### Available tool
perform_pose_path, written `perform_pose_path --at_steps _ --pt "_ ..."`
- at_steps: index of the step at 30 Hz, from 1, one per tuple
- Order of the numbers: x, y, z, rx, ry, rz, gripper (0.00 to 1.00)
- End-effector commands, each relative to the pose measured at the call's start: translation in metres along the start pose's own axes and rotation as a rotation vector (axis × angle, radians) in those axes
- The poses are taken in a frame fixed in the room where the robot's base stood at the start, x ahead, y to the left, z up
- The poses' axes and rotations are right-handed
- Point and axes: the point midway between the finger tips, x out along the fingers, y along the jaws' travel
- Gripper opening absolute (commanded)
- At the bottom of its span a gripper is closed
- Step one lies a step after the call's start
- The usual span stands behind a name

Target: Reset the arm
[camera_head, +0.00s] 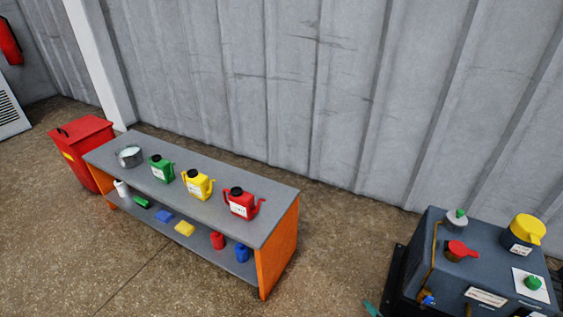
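The task names only my arm. Neither my arm nor my gripper shows clearly in the head view, so its pose and whether it is open or shut are hidden. A dark machine (480,255) stands at the lower right, with a red handle (460,250), a yellow cap (527,228), a grey cap with a green top (456,218) and a green knob (533,283) on it.
A grey-topped bench (215,168) with orange ends holds a metal pot (130,156) and green (162,169), yellow (198,184) and red (240,203) cans. Small items lie on its lower shelf. A red bin (82,150) stands left. Floor between bench and machine is clear.

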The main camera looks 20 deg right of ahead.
Motion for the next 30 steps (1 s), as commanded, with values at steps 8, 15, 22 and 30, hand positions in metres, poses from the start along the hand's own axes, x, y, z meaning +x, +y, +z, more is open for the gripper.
perform_pose_path --at_steps 8,15,22,30 --pt "-0.051 -0.024 -0.038 0.223 -0.158 -0.335 1.0" --pt "-0.125 -0.024 -0.046 0.403 -0.456 -0.475 1.0" --pt "-0.191 -0.012 -0.044 0.533 -0.715 -0.473 1.0" --pt "-0.247 0.016 -0.059 0.614 -0.875 -0.432 1.0"
